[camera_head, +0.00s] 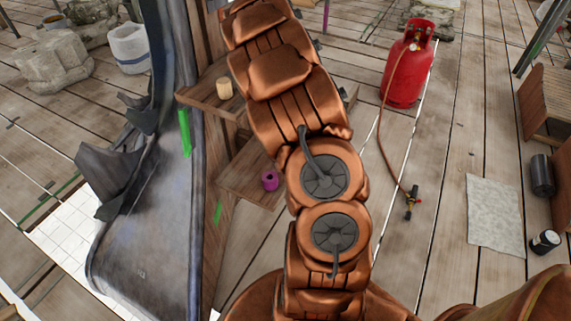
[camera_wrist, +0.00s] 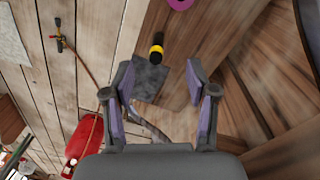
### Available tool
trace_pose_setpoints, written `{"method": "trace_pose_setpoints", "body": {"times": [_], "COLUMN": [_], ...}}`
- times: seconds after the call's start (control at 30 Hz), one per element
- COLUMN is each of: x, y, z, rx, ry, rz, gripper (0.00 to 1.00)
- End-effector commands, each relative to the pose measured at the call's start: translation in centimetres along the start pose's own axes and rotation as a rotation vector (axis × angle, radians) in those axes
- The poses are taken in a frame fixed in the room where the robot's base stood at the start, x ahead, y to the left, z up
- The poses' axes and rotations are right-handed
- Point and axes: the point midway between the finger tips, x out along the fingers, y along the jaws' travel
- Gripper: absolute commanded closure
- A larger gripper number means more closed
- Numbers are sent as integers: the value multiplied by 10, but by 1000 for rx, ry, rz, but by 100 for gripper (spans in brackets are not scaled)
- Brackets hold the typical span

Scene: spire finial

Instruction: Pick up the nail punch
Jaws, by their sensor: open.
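My gripper (camera_wrist: 159,72) is open in the wrist view, its two purple-padded fingers apart over a wooden board with nothing held between them. A slim grey object (camera_wrist: 149,124) lies on the board low between the fingers; it may be the nail punch, but I cannot tell for sure. Beyond the fingertips is a short black and yellow cylinder (camera_wrist: 156,47), and a dark grey flat piece (camera_wrist: 151,78) lies just below it in the picture. In the head view my copper arm hides the gripper and these small things.
A red gas cylinder (camera_head: 408,66) with a hose and torch (camera_head: 411,202) stands on the plank floor at right. A wooden shelf (camera_head: 203,96) holds a yellowish cup (camera_head: 224,88). A purple roll (camera_head: 270,181) sits on a lower board. A dark curved metal shape (camera_head: 150,230) rises at left.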

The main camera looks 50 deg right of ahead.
Motion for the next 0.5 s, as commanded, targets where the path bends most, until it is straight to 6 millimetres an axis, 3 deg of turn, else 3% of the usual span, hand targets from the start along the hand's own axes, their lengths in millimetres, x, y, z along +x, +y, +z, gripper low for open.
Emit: {"method": "trace_pose_setpoints", "body": {"times": [0.03,0.2,0.5], "x": [32,80,112], "y": [5,13,15], "z": [-12,-38,-53], "rx": [18,54,72], "ry": [-5,-6,-6], "rz": [-9,-37,-59], "gripper": [43,43,43]}}
